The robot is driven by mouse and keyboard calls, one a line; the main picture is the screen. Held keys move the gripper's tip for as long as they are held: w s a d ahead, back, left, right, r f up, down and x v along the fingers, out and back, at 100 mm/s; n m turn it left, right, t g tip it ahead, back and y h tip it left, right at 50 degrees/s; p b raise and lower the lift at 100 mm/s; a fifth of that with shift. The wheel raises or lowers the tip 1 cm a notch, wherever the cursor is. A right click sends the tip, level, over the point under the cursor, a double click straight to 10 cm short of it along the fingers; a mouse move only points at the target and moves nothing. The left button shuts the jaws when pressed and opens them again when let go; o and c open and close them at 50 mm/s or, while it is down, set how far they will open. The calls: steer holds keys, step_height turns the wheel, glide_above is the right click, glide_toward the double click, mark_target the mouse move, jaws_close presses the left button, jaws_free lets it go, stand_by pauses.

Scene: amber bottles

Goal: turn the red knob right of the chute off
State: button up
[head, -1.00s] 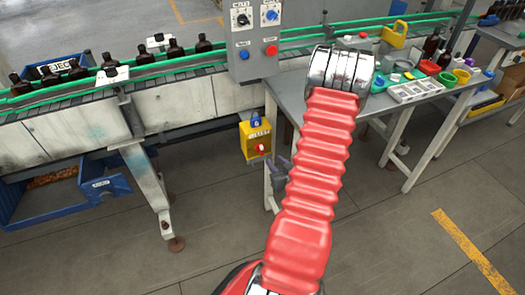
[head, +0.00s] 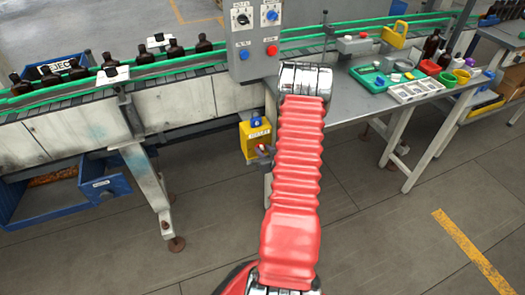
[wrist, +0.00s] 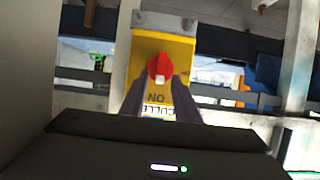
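The red knob (wrist: 159,65) is on the face of a yellow box (wrist: 178,48) in the wrist view. Its white mark (wrist: 159,78) points toward the upside-down "ON" lettering. In the head view the yellow box (head: 252,140) hangs below the conveyor, left of the workbench, and its knob is mostly hidden by my gripper (head: 266,153). In the wrist view my gripper (wrist: 159,80) is open, its two dark fingers apart with the tips at either side of the knob's near edge. I cannot tell whether they touch it.
A grey control panel (head: 254,42) with other knobs and buttons stands above the box. The workbench (head: 345,100) with trays and cups is right of my arm. A blue bin (head: 70,200) is under the conveyor at left. The floor in front is clear.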

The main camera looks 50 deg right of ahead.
steer(key=shift+w+d+f, duration=0.2)
steer(key=shift+w+d, duration=0.05)
steer(key=shift+w, duration=0.2)
jaws_close()
